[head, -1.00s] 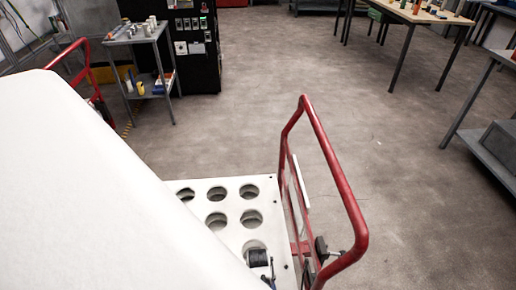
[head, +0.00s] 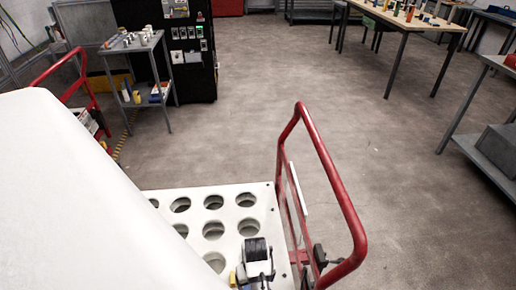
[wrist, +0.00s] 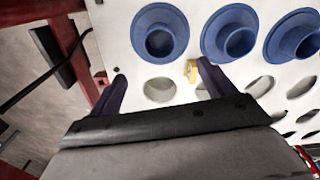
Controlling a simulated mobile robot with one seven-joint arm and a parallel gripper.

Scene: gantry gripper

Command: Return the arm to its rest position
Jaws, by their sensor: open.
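In the wrist view my gripper (wrist: 162,82) is open. Its two dark fingers are spread apart with nothing held between them. It is over a white plate (wrist: 115,40) with round holes. Several blue flanged cups (wrist: 160,32) sit in a row of holes beyond the fingertips. A small yellow piece (wrist: 191,70) shows by the right fingertip. In the head view a large white body, seemingly a link of my arm, fills the left side. The gripper's fingers cannot be made out there.
The white holed plate (head: 262,200) lies beside a red rail (head: 330,165) at its right. A black-and-white fitting (head: 256,249) is at its near edge. A grey trolley (head: 128,50) stands back left, a table (head: 400,22) back right. The floor between is clear.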

